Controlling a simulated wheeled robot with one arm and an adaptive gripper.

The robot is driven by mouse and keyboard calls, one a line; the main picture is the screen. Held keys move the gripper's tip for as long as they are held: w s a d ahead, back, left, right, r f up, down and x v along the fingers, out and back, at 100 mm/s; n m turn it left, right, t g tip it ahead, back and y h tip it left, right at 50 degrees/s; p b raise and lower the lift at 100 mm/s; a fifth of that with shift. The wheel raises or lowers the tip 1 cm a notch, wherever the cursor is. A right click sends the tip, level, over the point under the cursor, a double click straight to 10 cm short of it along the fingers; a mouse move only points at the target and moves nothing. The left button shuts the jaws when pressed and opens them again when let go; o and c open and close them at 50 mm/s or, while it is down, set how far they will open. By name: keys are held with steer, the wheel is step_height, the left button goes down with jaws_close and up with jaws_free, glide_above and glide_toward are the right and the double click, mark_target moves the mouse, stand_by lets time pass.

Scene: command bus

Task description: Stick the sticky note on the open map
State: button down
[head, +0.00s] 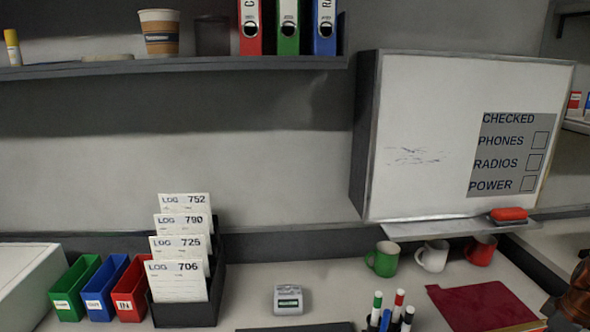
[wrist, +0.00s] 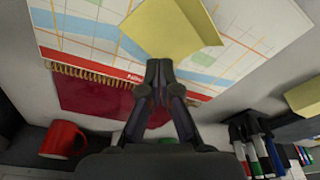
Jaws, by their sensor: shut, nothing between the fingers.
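The yellow sticky note (wrist: 172,30) is in the wrist view, at top centre, overlapping the open map. It looks slightly bent, and I cannot tell whether it lies flat against the map. The open map (wrist: 75,22) has a white grid with blue and orange patches, a red strip and a spiral-bound edge. My gripper (wrist: 158,68) is shut and empty, its tips just at the note's lower edge. Whether the tips touch the note is unclear. In the head view the note and gripper tips are out of sight.
A red mug (wrist: 62,140) and pens (wrist: 255,150) stand near my gripper. Another yellow piece (wrist: 304,95) is at the right of the wrist view. Log cards (head: 180,280) and a whiteboard (head: 430,110) are farther away.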

steer(key=shift+f+b, duration=0.45)
steer(key=shift+f, duration=0.55)
stand_by(0.6)
steer(key=shift+r, duration=0.15)
stand_by(0.3)
steer(key=shift+r, duration=2.4)
